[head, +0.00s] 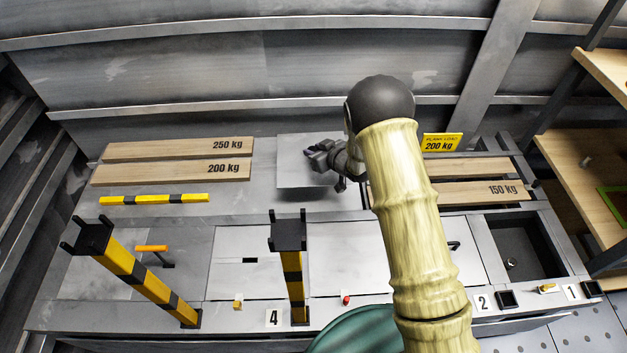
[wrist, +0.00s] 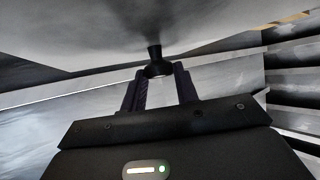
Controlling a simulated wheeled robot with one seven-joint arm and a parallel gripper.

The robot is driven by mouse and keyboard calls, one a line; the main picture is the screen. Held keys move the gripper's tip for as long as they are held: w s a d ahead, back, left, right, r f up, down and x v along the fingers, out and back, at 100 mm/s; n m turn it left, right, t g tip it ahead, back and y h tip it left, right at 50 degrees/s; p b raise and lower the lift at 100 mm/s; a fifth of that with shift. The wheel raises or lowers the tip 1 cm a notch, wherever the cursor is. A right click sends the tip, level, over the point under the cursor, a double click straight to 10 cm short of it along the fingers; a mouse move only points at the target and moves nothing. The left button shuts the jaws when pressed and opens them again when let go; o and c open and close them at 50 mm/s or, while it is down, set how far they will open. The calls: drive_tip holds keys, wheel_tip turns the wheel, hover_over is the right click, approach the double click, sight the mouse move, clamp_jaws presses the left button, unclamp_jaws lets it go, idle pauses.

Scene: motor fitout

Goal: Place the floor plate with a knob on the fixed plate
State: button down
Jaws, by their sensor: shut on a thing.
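A pale grey square plate (head: 300,155) stands out in front of the back wall, at the rear middle of the bench. My gripper (head: 322,158) is in front of it. In the wrist view the plate's broad face (wrist: 90,35) fills the top, and a dark knob (wrist: 154,54) projects from it. My gripper (wrist: 158,80) is shut on this knob. A shadow lies on the bench below the plate, but its exact height and tilt are hard to tell. Pale flat panels (head: 240,245) are set into the bench; I cannot tell which is the fixed plate. My arm hides part of the bench.
Two yellow-black posts (head: 292,275) (head: 140,275) with dark forked tops rise from the bench front. Wooden boards (head: 180,169) lie at the back left, more (head: 475,192) at the right. A striped bar (head: 153,199) lies at left. A dark recess (head: 512,240) is at the right.

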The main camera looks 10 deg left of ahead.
wheel_tip(320, 180, down, 5)
drive_tip(key=shift+f+b, duration=0.15)
drive_tip(key=shift+b, duration=0.85)
drive_tip(key=shift+w+f, duration=0.15)
drive_tip(key=shift+f, duration=0.25)
drive_tip(key=shift+f, duration=0.35)
drive_tip(key=shift+s+f+b, duration=0.2)
drive_tip(key=shift+f+b, duration=0.5)
drive_tip(key=shift+f, duration=0.8)
drive_tip(key=shift+f, duration=0.1)
drive_tip(key=c, duration=1.1)
unclamp_jaws()
drive_tip(key=shift+f, duration=0.1)
drive_tip(key=shift+o, duration=0.2)
